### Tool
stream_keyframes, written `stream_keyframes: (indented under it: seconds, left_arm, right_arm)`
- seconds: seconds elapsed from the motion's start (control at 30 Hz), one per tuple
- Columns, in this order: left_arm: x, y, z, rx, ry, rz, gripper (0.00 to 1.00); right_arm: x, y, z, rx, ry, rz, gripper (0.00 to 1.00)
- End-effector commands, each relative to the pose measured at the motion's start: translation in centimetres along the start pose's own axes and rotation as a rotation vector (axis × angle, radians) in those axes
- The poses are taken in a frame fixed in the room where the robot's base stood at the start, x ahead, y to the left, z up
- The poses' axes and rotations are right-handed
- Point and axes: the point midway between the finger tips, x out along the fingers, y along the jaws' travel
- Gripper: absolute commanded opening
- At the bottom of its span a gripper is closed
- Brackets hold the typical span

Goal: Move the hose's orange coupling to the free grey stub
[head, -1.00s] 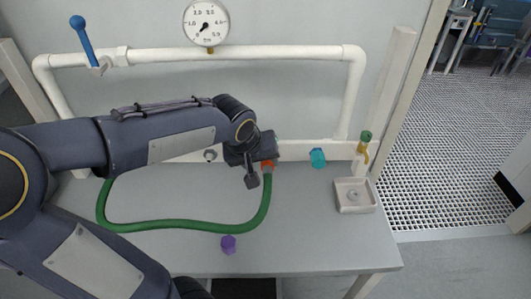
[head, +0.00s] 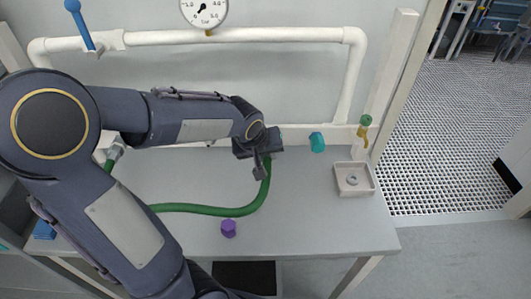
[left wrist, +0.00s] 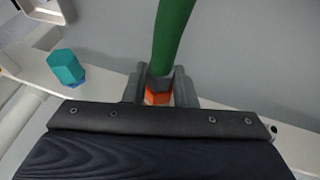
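My left gripper (head: 262,160) is at the back of the grey table, below the white pipe. The left wrist view shows its fingers (left wrist: 160,88) on both sides of the hose's orange coupling (left wrist: 157,97), shut on it. The green hose (left wrist: 174,35) runs out from the coupling. In the head view the coupling is hidden by the gripper, and the hose (head: 225,211) curves left over the table to a grey fitting (head: 115,150), partly behind my arm. The free grey stub is not clearly visible behind my left arm. My right gripper is out of view.
A teal cap (head: 317,142) is at the back edge, right of the gripper. A purple piece (head: 228,228) stands near the front. A pale tray (head: 341,188) and a green-topped fitting (head: 363,134) are at the right. A gauge (head: 204,10) and blue-handled valve (head: 80,24) are above.

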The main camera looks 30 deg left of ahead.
Motion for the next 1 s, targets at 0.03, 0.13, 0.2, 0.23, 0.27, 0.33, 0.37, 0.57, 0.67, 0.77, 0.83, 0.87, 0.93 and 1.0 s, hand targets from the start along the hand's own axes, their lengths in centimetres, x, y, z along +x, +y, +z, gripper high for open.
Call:
stream_keyframes:
  seconds: [0.03, 0.13, 0.2, 0.23, 0.27, 0.33, 0.37, 0.57, 0.67, 0.77, 0.83, 0.87, 0.93, 1.0]
  left_arm:
    - [0.0, 0.0, -0.1, 0.0, 0.002, 0.001, 0.15]
    - [0.0, 0.0, -0.1, 0.0, 0.003, 0.001, 0.02]
    - [-0.1, 0.0, -0.1, 0.0, 0.003, 0.001, 0.16]
    - [-0.1, 0.0, -0.1, 0.0, 0.003, 0.001, 0.12]
    - [-0.1, 0.0, -0.1, 0.0, 0.003, 0.001, 0.08]
    - [-0.1, 0.0, -0.1, 0.0, 0.004, 0.001, 0.0]
    - [-0.1, 0.0, -0.1, 0.0, 0.004, 0.002, 0.0]
    - [-0.1, 0.0, 0.1, 0.0, 0.004, 0.003, 0.0]
    - [-0.3, 0.1, 0.5, 0.0, 0.004, 0.004, 0.0]
    - [-0.5, 0.1, 0.8, -0.001, 0.003, 0.003, 0.0]
    - [-0.6, 0.1, 1.1, 0.001, 0.003, 0.003, 0.0]
    - [-0.6, 0.1, 1.2, 0.001, 0.003, 0.003, 0.0]
    - [-0.7, 0.1, 1.5, 0.0, 0.002, 0.002, 0.0]
    - [-0.8, 0.1, 1.8, 0.001, 0.002, 0.003, 0.0]
  right_arm:
    - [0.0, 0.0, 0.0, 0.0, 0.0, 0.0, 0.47]
    - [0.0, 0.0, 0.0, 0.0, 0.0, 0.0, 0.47]
    - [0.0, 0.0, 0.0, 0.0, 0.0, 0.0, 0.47]
    - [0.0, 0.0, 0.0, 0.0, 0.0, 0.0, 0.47]
    - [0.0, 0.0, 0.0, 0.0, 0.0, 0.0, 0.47]
    - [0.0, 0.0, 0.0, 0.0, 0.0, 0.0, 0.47]
    - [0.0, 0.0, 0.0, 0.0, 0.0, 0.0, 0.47]
    - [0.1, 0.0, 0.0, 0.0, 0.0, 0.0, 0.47]
    - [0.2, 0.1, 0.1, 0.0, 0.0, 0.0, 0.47]
    - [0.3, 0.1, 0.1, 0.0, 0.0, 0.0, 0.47]
    - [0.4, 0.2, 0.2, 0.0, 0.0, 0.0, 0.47]
    - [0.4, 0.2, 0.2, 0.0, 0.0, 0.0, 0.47]
    - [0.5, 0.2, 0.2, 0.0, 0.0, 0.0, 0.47]
    - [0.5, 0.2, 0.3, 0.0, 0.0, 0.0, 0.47]
